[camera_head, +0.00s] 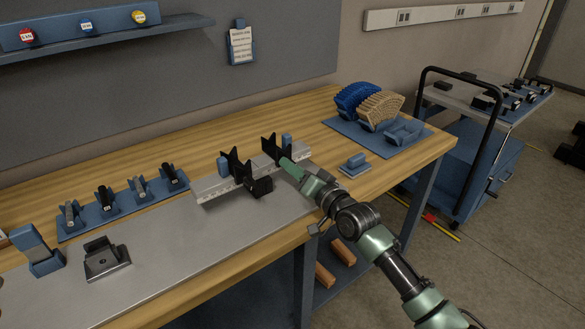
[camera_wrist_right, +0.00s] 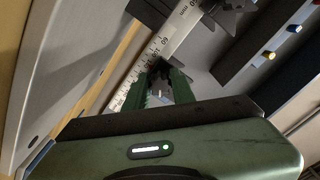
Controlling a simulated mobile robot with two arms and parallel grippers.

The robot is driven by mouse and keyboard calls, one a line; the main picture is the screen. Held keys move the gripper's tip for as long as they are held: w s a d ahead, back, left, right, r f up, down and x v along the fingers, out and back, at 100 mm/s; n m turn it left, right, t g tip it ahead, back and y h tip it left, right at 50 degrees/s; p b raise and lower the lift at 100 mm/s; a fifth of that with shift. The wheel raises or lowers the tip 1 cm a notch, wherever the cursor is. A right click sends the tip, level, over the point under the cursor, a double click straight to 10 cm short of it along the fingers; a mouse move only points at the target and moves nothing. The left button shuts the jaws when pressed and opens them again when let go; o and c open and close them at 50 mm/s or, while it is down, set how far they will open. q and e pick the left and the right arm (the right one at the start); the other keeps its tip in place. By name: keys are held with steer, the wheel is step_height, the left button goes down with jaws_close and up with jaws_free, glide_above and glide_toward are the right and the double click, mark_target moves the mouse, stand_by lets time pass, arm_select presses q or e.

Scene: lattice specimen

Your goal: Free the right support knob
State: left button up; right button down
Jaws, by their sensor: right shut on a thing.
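The right support (camera_head: 272,148) is a black V-shaped piece with a blue block behind it, upright on the right part of a grey scaled rail (camera_head: 212,188). My right gripper (camera_head: 287,164) is at its front side, shut on its dark knob. The knob (camera_wrist_right: 160,71) shows between the green fingers in the right wrist view, mostly covered, beside the rail's millimetre scale (camera_wrist_right: 160,44). The left support (camera_head: 236,164) is a similar black piece, with a black knob block (camera_head: 261,187) in front. My left gripper is not in view.
A blue rack (camera_head: 125,210) with several small clamps stands at left, near a black block (camera_head: 105,258) and a blue stand (camera_head: 38,250). A blue tray (camera_head: 385,142) with blue and tan lattice arches is at back right. A small blue piece (camera_head: 356,163) lies right of my gripper.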

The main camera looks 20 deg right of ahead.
steer(key=n, duration=0.5)
steer(key=shift+n+p, duration=0.3)
steer(key=shift+p, duration=0.1)
steer(key=n+p, duration=0.1)
steer(key=n, duration=0.4)
steer(key=shift+f, duration=0.1)
steer(key=shift+n, duration=0.3)
steer(key=c, duration=1.2)
jaws_free()
steer(key=shift+d, duration=0.1)
steer(key=shift+o, duration=0.2)
steer(key=shift+s+d, duration=0.15)
steer(key=shift+s, duration=0.3)
steer(key=v, duration=0.6)
steer(key=shift+s+d+b, duration=0.2)
steer(key=shift+s+b, duration=0.15)
steer(key=shift+b, duration=0.05)
